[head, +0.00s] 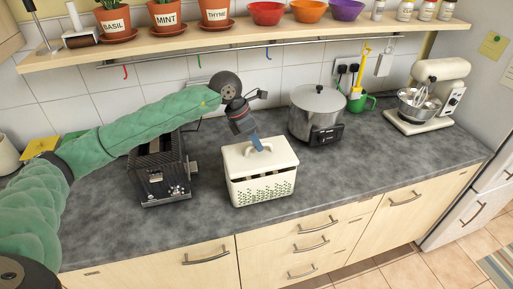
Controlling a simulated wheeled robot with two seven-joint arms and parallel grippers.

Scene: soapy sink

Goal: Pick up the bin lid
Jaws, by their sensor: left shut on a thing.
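A cream bin (260,187) with a green leaf-like pattern stands on the grey counter, right of the toaster. Its cream lid (277,156) has a handle on top and sits over the bin, with a dark gap showing between lid and body at the front. My left gripper (257,146) comes down from above and is shut on the lid's handle. Its fingers hide part of the handle. My right gripper is not in view.
A black toaster (160,178) stands close on the left, under my left arm. A steel pot cooker (317,112) stands behind right, and a cream stand mixer (436,92) farther right. A shelf (205,38) with pots and bowls hangs above. The counter right of the bin is clear.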

